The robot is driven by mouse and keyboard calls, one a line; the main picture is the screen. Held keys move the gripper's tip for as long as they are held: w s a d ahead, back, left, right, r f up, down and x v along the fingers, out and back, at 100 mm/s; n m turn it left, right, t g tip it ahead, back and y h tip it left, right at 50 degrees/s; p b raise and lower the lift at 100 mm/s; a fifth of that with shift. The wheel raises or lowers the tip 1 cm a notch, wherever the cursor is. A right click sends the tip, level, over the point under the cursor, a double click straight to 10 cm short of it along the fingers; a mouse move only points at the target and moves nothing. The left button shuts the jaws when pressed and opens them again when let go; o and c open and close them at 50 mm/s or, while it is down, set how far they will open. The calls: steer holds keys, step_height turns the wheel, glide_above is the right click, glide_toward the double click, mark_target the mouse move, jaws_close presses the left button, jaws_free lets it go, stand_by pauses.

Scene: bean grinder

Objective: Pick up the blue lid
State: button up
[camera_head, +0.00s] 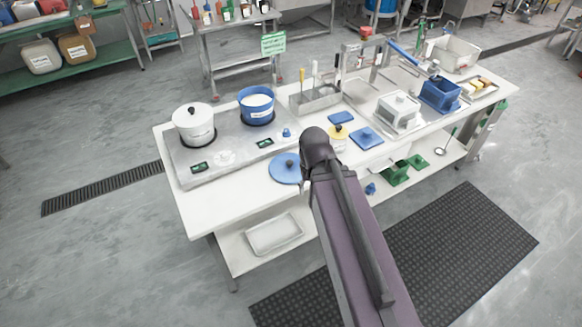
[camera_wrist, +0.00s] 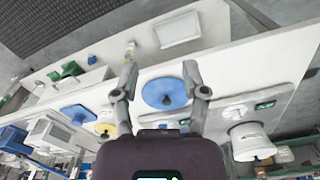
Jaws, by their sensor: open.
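The round blue lid (camera_head: 283,174) with a dark knob lies on the white table in front of the hotplate unit. In the wrist view the blue lid (camera_wrist: 158,88) shows between the two fingers of my open gripper (camera_wrist: 160,80), with nothing held. The fingers appear above the lid and apart from it; the exact gap is hard to judge. In the head view my arm's dark end stands just right of the lid and the fingers are hidden.
A white pot (camera_head: 194,128) and a blue pot (camera_head: 257,106) stand on the hotplate unit (camera_head: 228,160). The table's front left corner is clear.

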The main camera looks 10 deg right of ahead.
steer(key=o, duration=0.3)
steer(key=shift+w, duration=0.1)
steer(key=shift+o, duration=0.4)
steer(key=shift+w+f, duration=0.1)
steer(key=shift+w, duration=0.1)
steer(key=b, duration=0.5)
glide_above(289, 161)
step_height(289, 161, down, 5)
steer(key=shift+f+n, duration=0.1)
steer(key=shift+n, duration=0.2)
steer(key=shift+f+b, duration=0.15)
steer(key=shift+b, duration=0.2)
step_height(289, 161, down, 8)
steer(key=b, duration=0.8)
steer(key=shift+f, duration=0.15)
steer(key=shift+s+f, duration=0.1)
